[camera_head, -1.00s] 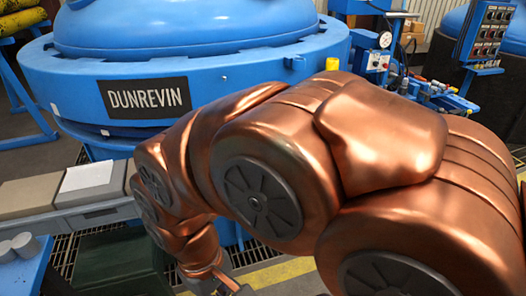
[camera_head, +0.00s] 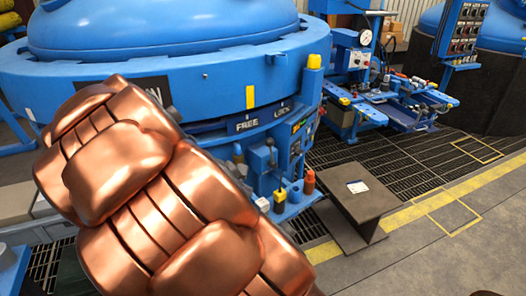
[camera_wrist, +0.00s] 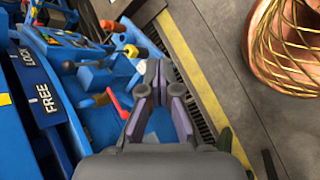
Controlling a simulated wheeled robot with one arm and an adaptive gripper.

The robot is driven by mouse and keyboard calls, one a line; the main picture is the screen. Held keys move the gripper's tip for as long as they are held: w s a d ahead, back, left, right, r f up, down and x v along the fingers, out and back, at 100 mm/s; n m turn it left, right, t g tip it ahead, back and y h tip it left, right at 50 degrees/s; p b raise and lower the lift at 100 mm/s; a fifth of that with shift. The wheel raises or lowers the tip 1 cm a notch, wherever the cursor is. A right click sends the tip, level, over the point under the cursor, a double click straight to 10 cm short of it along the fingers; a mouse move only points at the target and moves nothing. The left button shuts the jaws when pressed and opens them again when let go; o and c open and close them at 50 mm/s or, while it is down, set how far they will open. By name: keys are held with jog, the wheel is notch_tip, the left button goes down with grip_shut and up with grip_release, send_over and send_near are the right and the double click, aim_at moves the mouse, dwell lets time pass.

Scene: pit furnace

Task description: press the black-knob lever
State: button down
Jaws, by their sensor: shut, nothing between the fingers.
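In the head view my arm hides the gripper.
A red-handled lever (camera_wrist: 118,103) lies just left of my fingers. An orange-red cylinder (camera_head: 309,182) and a yellow-topped part (camera_head: 280,196) stand on the same stand. A dark bench (camera_head: 365,205) is to its right, with open floor beyond.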

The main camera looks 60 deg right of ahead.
jog(key=w+d+f+n+t+h+b, duration=0.1)
jog(key=w+d+f+n+h, duration=0.2)
jog(key=w+d+n, duration=0.3)
jog(key=w+d+f+n+t+h+b, duration=0.1)
jog(key=w+d+f+n+h, duration=0.2)
jog(key=w+d+f+n, duration=0.3)
jog(key=w+d+n, duration=0.1)
jog(key=w+d, duration=0.3)
jog(key=d, duration=0.2)
jog(key=shift+w+f+n, duration=0.25)
jog(key=shift+n, duration=0.05)
jog(key=shift+d, duration=0.1)
jog(key=s+d+f, duration=0.1)
jog(key=d, duration=1.1)
jog(key=shift+s+d+f+b, duration=0.2)
jog(key=shift+s+d+b, duration=0.2)
jog(key=shift+b, duration=0.05)
jog(key=shift+r, duration=0.1)
